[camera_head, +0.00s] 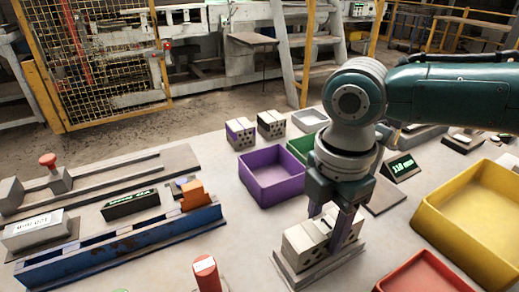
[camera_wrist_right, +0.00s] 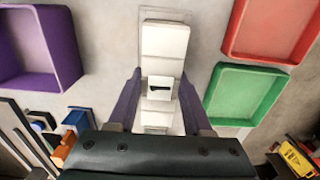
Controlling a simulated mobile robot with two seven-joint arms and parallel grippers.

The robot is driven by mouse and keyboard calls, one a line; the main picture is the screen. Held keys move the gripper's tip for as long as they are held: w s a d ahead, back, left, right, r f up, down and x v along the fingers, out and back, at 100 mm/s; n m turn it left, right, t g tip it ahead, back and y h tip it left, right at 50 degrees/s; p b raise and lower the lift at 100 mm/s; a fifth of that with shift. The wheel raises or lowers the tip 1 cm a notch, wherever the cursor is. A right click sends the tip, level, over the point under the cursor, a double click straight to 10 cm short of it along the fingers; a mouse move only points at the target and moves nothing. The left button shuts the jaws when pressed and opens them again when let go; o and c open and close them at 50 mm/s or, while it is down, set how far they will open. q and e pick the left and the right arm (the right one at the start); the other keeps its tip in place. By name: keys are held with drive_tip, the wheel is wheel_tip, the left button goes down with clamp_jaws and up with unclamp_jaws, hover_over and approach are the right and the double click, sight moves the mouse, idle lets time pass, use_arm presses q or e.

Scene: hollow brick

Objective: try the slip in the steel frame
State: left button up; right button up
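A long blue, worn frame (camera_head: 120,246) with open compartments lies at the left of the table in the head view. An orange block (camera_head: 194,196) sits at its right end; I cannot tell whether this is the slip. My right gripper (camera_head: 329,222) points down over pale bricks with dark holes (camera_head: 300,246), which stand on a low grey base (camera_head: 342,257). In the right wrist view its two fingers (camera_wrist_right: 160,84) straddle a white piece with a dark slot (camera_wrist_right: 158,96), with narrow gaps beside it. My left gripper is out of view.
A purple bin (camera_head: 272,181), a yellow bin (camera_head: 470,222) and a red bin (camera_head: 425,275) surround the bricks. Two hollow bricks (camera_head: 255,129) stand further back. A red cylinder (camera_head: 207,275) stands at the front. The table between frame and bricks is mostly clear.

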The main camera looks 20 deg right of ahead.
sight(326, 224)
drive_tip(key=o, duration=0.5)
wheel_tip(326, 224, up, 10)
drive_tip(key=shift+p, duration=0.7)
idle(0.4)
